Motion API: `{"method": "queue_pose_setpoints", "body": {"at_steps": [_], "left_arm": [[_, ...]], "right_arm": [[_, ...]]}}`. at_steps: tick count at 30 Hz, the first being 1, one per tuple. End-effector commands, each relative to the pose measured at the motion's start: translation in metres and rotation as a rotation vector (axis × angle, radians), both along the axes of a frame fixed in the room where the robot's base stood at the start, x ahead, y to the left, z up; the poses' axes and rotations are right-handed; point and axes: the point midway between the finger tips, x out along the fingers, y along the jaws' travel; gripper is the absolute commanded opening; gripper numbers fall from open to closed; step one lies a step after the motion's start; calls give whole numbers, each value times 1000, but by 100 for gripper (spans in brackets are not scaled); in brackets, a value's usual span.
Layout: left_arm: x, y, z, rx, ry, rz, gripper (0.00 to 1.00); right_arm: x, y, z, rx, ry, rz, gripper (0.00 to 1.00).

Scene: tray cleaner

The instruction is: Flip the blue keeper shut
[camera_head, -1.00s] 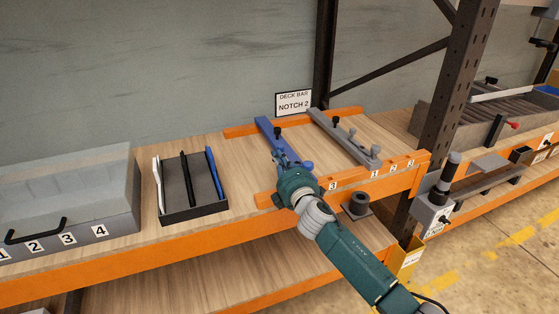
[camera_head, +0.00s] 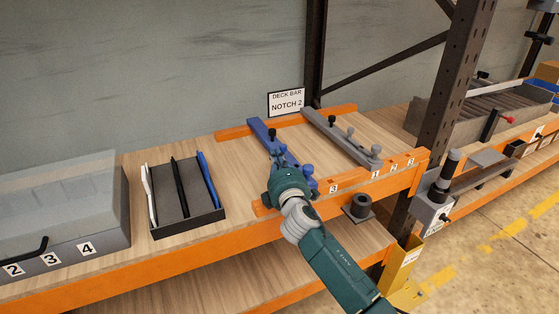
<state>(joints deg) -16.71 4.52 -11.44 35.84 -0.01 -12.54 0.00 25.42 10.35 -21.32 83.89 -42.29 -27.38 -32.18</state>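My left gripper is not in view.
A grey bar (camera_head: 340,136) lies right of the blue one. Numbered labels mark the front orange rail (camera_head: 399,169). A dark tray (camera_head: 185,224) with white, black and blue strips and a clear-lidded grey box (camera_head: 112,243) stand left. A dark upright post (camera_head: 443,95) rises at right.

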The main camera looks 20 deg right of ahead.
Motion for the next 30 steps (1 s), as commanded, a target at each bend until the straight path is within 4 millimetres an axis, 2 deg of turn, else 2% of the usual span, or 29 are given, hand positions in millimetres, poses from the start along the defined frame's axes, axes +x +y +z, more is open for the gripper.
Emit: {"method": "queue_pose_setpoints", "body": {"at_steps": [10,30], "left_arm": [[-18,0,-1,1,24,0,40],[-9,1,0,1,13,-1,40]], "right_arm": [[3,-1,0,0,-1,0,0],[3,-2,0,0,-1,0,0]]}}
